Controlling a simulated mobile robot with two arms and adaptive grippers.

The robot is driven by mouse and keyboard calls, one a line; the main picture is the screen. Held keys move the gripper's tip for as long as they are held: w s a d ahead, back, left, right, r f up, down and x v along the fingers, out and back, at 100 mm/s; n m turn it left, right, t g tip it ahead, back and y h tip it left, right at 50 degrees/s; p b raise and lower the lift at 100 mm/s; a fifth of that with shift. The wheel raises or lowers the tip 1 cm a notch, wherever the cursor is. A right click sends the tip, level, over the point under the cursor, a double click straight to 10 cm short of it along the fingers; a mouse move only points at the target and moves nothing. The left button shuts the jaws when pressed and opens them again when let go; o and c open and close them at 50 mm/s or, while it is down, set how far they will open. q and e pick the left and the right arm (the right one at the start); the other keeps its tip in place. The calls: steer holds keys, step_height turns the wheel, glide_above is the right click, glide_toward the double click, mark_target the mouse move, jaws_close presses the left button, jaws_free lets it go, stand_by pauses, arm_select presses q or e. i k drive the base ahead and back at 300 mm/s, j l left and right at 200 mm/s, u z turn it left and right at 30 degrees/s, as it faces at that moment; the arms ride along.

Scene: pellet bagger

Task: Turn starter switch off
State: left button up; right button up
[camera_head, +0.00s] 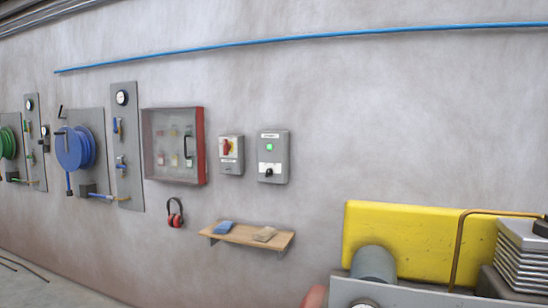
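A grey wall box (273,157) hangs right of the middle of the wall, with a label too small to read well. It has a lit green lamp (269,147) and a small black knob (268,172) below it; this looks like the starter switch. Which way the knob is turned is hard to tell. Left of it is a smaller grey box (231,155) with a red handle on a yellow plate (228,147). Neither of my grippers shows in this view.
A wooden shelf (247,235) with a blue cloth (224,227) sits below the boxes. Red ear defenders (175,213) and a red-sided cabinet (174,146) are left. Yellow machinery (420,240) fills the lower right. The wall around the boxes is clear.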

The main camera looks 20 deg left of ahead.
mark_target(269, 172)
steer(key=i+j, duration=0.35)
steer(key=i, duration=0.15)
steer(key=i+j, duration=0.3)
steer(key=i, duration=0.2)
